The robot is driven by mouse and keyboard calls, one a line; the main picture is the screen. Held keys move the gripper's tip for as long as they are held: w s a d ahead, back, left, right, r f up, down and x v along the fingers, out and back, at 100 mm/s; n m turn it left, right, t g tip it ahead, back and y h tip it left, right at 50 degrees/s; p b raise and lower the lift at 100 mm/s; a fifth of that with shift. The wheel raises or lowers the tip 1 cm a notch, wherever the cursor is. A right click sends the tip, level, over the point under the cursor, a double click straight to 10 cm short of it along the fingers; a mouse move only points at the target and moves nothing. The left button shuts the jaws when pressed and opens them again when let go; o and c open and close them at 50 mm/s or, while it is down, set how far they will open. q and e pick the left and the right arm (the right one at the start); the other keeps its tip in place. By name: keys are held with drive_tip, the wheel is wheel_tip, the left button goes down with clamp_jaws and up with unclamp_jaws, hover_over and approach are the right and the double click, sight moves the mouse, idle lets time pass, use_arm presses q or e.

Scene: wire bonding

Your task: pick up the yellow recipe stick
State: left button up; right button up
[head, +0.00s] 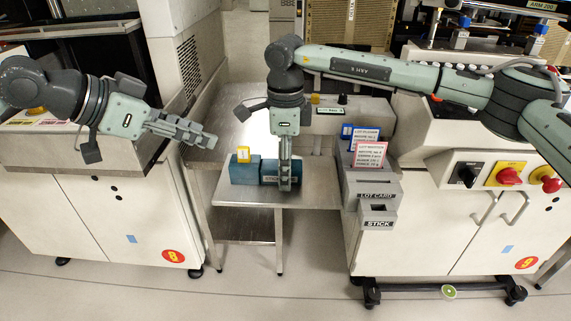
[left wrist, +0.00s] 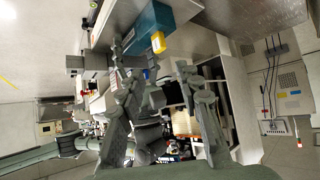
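The yellow recipe stick (head: 243,153) stands upright in the left part of a teal holder (head: 245,173) on the small steel table. The stick also shows in the left wrist view (left wrist: 158,42), with the teal holder (left wrist: 149,22) behind it. My left gripper (head: 212,139) is to the left of the stick, apart from it. In the left wrist view its two fingers are spread with nothing held between them. My right gripper (head: 285,187) points down in front of the right part of the holder and hides some of it. I cannot tell whether its fingers are apart.
A grey rack (head: 378,207) labelled LOT CARD and STICK stands right of the table, holding a blue-edged card (head: 365,136) and a red-edged card (head: 369,156). White cabinets (head: 115,220) flank the table (head: 233,191). The table top left of the holder looks bare.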

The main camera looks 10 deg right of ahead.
sight(241, 147)
use_arm(q)
drive_tip(key=shift+o, duration=0.5)
use_arm(e)
drive_tip(key=c, duration=1.1)
use_arm(q)
drive_tip(key=shift+o, duration=0.2)
drive_tip(key=w, duration=0.1)
drive_tip(key=w+r+m+y, duration=0.1)
drive_tip(key=w, duration=0.1)
drive_tip(key=w+m+g, duration=0.1)
drive_tip(key=w, duration=0.1)
drive_tip(key=shift+w+d+r+y, duration=0.1)
drive_tip(key=shift+d+r+y, duration=0.25)
drive_tip(key=shift+d+y, duration=0.05)
drive_tip(key=d+f+m+g, duration=0.1)
drive_tip(key=d+f, duration=0.1)
drive_tip(key=f, duration=0.1)
drive_tip(key=d+f+m+g+y, duration=0.1)
drive_tip(key=d+f+m+g, duration=0.1)
drive_tip(key=d+f+m+g+y, duration=0.1)
drive_tip(key=d+f, duration=0.1)
drive_tip(key=f, duration=0.1)
drive_tip(key=shift+s+d+f+m, duration=0.25)
drive_tip(key=shift+d+f+m, duration=0.05)
drive_tip(key=shift+d+m, duration=0.1)
